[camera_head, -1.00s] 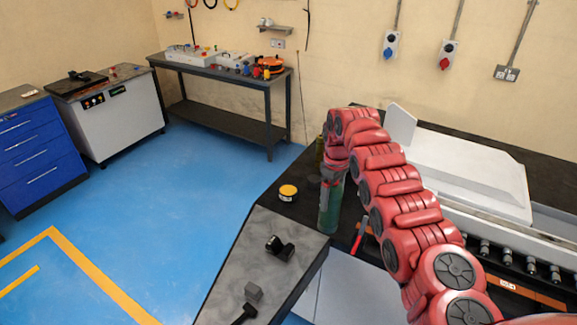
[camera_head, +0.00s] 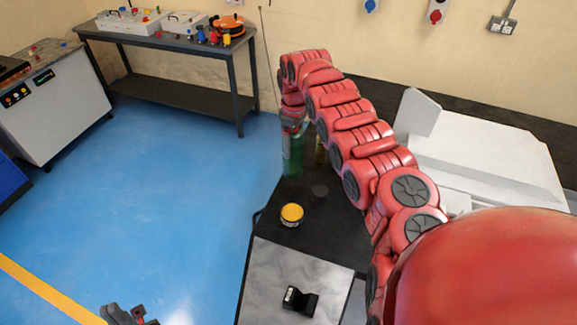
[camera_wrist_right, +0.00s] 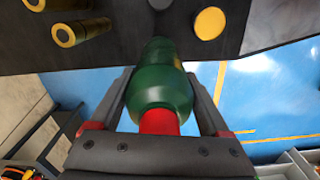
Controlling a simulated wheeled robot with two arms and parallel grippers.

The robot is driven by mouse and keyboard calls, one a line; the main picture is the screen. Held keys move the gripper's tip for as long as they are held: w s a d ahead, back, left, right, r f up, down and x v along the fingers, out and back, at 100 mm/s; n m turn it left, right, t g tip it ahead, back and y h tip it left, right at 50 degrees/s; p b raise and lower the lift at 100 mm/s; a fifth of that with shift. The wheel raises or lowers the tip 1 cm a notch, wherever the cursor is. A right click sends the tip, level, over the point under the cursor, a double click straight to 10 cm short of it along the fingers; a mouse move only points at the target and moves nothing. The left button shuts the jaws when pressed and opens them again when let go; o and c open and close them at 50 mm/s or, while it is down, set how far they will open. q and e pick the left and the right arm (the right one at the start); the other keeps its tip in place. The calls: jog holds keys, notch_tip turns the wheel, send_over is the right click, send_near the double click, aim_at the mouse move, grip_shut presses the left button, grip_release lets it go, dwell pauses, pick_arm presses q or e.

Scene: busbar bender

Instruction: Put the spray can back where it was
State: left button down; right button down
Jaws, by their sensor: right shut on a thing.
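The green spray can (camera_head: 292,155) is upright in my right gripper (camera_head: 292,120), at the far left edge of the black tabletop (camera_head: 335,215). In the right wrist view the can (camera_wrist_right: 160,85) and its red top (camera_wrist_right: 159,121) lie between the two fingers of my right gripper (camera_wrist_right: 160,100). The can overlaps the tabletop edge there, with blue floor around it. I cannot tell whether its base touches the top. My left gripper (camera_head: 130,315) shows only partly at the bottom left; its jaw opening is unclear.
A yellow-topped tin (camera_head: 291,215) and a dark round disc (camera_head: 320,190) are on the black top. Brass cylinders (camera_wrist_right: 80,32) stand near the can. A black object (camera_head: 300,299) lies on the grey plate (camera_head: 270,275). A white machine (camera_head: 470,150) is at the right.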

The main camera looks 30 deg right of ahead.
aim_at(293, 161)
jog(key=f, duration=0.3)
jog(key=shift+s+d, duration=0.1)
jog(key=shift+s, duration=0.1)
jog(key=f+b, duration=0.1)
jog(key=f, duration=0.2)
jog(key=f+b, duration=0.1)
jog(key=f, duration=0.1)
jog(key=shift+w+b, duration=0.3)
jog(key=shift+b, duration=0.05)
grip_release()
